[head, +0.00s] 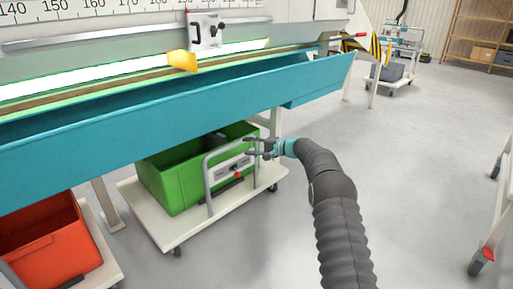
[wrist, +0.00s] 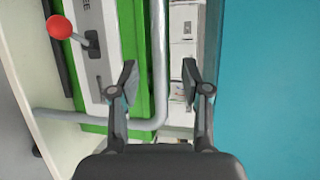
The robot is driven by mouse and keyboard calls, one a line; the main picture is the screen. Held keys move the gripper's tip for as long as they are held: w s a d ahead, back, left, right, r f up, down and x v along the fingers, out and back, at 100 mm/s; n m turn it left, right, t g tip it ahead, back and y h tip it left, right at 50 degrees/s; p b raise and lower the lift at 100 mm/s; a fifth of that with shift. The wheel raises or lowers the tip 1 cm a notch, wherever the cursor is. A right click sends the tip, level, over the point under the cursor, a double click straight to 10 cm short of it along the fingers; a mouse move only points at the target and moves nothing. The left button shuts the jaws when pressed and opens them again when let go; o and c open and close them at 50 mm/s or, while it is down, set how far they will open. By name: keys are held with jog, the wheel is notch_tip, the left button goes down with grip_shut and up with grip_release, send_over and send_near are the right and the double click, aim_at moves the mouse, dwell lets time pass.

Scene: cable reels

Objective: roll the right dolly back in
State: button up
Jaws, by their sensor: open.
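The right dolly (head: 172,236) is a cream platform on casters with a grey tube handle (head: 207,188) on its front side. It carries a green crate (head: 172,190) and sits partly under the blue trough. My gripper (head: 250,147) is at the handle's upper right part, with its fingers pointing left. In the wrist view the open fingers (wrist: 158,74) stand on either side of the grey handle tube (wrist: 159,45), with gaps to both. Whether the tube is deep between the fingertips I cannot tell. A red knob (wrist: 60,27) on a lever shows beside the crate.
The blue trough (head: 170,118) of the measuring bench hangs low over the crate. A red crate (head: 45,245) on another dolly (head: 104,262) stands at left, beyond a bench leg (head: 104,205). A cart (head: 487,235) stands at far right. The grey floor between is open.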

jog(key=shift+v, duration=1.5)
jog(key=s+d+f+g+h, duration=0.1)
jog(key=s+f+g+h, duration=0.3)
jog(key=f, duration=0.7)
jog(key=s+d+h, duration=0.2)
jog(key=s+d, duration=0.1)
jog(key=s, duration=0.6)
jog(key=s+d+r+n+t+h+p, duration=0.1)
jog(key=s+d+r+h+p, duration=0.1)
jog(key=s+r, duration=0.8)
jog(key=s+d+r+n+t+h+p, duration=0.1)
jog(key=s+d+r, duration=0.5)
jog(key=s, duration=1.5)
jog(key=s+d+r+n+t+h+p, duration=0.1)
jog(key=s+d+r+n+h+p, duration=0.2)
jog(key=s+r, duration=1)
jog(key=shift+s+d+r+t+h+p, duration=0.35)
jog(key=shift+s+d+h+p, duration=0.65)
jog(key=shift+s+h, duration=0.5)
jog(key=shift+s+a, duration=0.1)
